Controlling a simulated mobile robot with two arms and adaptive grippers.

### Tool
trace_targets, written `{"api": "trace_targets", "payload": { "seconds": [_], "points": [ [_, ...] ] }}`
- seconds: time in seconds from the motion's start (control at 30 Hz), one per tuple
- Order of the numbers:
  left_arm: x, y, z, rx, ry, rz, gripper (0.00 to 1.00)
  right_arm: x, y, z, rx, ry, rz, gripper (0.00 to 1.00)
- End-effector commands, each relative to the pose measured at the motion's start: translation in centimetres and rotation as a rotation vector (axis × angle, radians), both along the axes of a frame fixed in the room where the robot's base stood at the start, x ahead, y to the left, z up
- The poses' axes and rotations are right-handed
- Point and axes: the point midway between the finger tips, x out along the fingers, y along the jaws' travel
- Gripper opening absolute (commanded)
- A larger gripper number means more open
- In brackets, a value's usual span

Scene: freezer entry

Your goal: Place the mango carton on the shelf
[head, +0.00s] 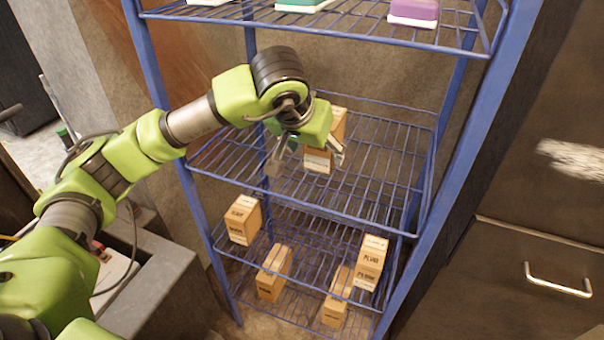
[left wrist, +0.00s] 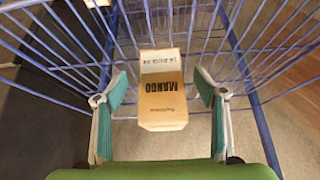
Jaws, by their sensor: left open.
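The mango carton (left wrist: 163,95) is a tan box with a pale top band and the word MANGO on it. In the head view the carton (head: 318,161) stands on the middle wire shelf (head: 380,180) of the blue rack, partly hidden by my left gripper. My left gripper (head: 305,160) is open in front of it. In the left wrist view its two teal-lined fingers (left wrist: 161,108) are spread to either side of the carton, with gaps on both sides. My right gripper is in neither view.
Lower shelves hold more tan cartons, including one marked PLUM (head: 371,260) and one at the left (head: 242,220). The top shelf holds a purple-and-white box (head: 414,12) and a green one. Blue posts bound the rack. The middle shelf is clear to the right.

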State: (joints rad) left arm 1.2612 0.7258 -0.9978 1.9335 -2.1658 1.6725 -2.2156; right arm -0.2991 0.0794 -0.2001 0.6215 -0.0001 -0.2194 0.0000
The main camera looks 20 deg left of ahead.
Motion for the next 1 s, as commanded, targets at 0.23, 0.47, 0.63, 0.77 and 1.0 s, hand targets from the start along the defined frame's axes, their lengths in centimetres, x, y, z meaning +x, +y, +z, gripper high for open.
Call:
{"api": "trace_targets", "payload": {
  "seconds": [0.23, 0.47, 0.63, 0.77, 1.0],
  "points": [
    [-4.7, 0.3, -0.2, 0.002, -0.002, 0.000, 0.65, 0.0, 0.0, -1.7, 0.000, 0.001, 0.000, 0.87],
    [-6.7, 0.4, -0.1, 0.001, 0.000, 0.001, 0.65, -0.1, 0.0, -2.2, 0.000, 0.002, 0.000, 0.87],
    [-6.9, 0.4, 0.0, 0.000, 0.001, 0.001, 0.65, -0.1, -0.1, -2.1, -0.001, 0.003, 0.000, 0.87],
    [-6.9, 0.4, 0.0, 0.000, 0.001, 0.001, 0.65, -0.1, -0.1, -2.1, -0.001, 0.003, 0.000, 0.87],
    [-6.8, 0.4, 0.0, 0.001, 0.001, 0.001, 0.65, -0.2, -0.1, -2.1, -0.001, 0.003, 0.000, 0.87]
  ]
}}
